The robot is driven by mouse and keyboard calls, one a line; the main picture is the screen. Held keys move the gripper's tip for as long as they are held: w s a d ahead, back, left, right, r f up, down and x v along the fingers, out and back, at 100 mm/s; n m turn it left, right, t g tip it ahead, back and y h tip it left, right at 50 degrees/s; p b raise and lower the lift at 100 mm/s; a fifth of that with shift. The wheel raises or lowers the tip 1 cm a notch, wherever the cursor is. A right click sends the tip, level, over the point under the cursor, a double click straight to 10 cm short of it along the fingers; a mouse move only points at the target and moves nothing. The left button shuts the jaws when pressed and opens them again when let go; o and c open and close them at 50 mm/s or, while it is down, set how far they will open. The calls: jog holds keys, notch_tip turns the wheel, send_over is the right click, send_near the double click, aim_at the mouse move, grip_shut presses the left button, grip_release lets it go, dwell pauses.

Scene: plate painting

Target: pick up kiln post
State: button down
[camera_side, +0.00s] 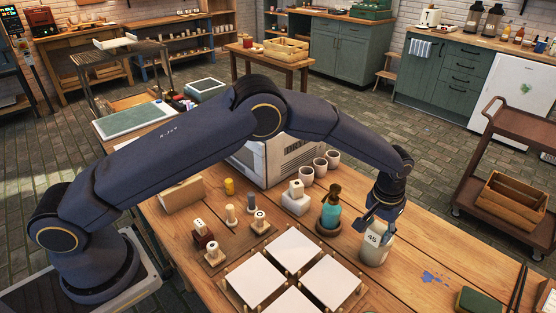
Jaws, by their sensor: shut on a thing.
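The kiln post (374,248) looks to be the pale upright cylinder marked 45, at the right of the wooden table. My gripper (381,217) comes down from above and is shut on its upper part. The fingers hide part of its top. I cannot tell whether its base touches the table.
Several white tiles (332,281) lie in front on the left. Stamps (205,236) and cups (320,166) stand further left and behind. A green sponge-like block (480,302) lies at the lower right; wood between is mostly clear.

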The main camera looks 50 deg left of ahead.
notch_tip(320, 180, up, 3)
jog(key=shift+s+f, duration=0.1)
jog(key=s+a+r, duration=0.5)
jog(key=s+r, duration=0.4)
jog(key=s, duration=0.3)
send_near(376, 228)
jog(key=s+a+f, duration=0.2)
jog(key=s, duration=0.1)
jog(key=w+f, duration=0.1)
jog(key=w+d+f, duration=0.1)
jog(key=f, duration=0.1)
jog(key=w+d+f, duration=0.1)
jog(key=w+f, duration=0.1)
jog(key=shift+w+d+f, duration=0.1)
jog(key=shift+w+f, duration=0.25)
jog(key=shift+f, duration=1.7)
jog(key=shift+f, duration=0.15)
